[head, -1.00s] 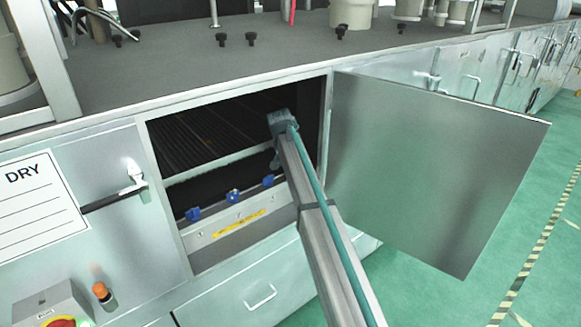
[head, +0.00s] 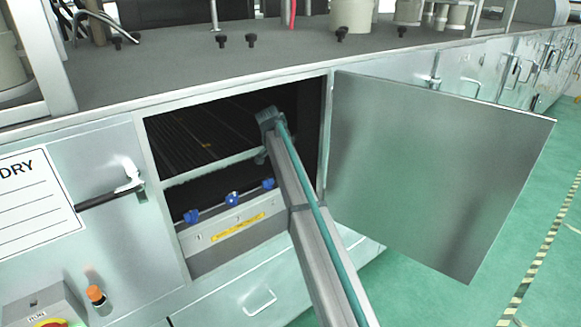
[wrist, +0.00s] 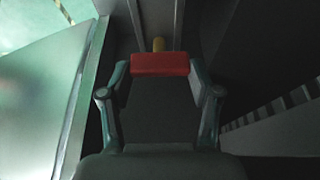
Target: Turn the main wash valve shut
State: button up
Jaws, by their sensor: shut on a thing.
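In the wrist view a red handle (wrist: 160,62) lies crosswise between the fingertips of my gripper (wrist: 160,70). The fingers are shut on its two ends. In the head view my arm reaches into the open cabinet (head: 155,150), and the red handle is hidden there. I cannot tell the valve's turn angle.
The cabinet door (head: 430,180) stands open to the right of my arm; it also fills the left of the wrist view (wrist: 45,100). Inside the cabinet, a low panel (head: 215,245) with blue knobs (head: 232,199) sits left of my arm. The opening's edges are close.

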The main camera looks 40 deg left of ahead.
jog(key=o, duration=1.1)
jog(key=shift+o, duration=0.2)
jog(key=shift+r, duration=0.1)
jog(key=v, duration=1.2)
jog(key=shift+s, duration=0.15)
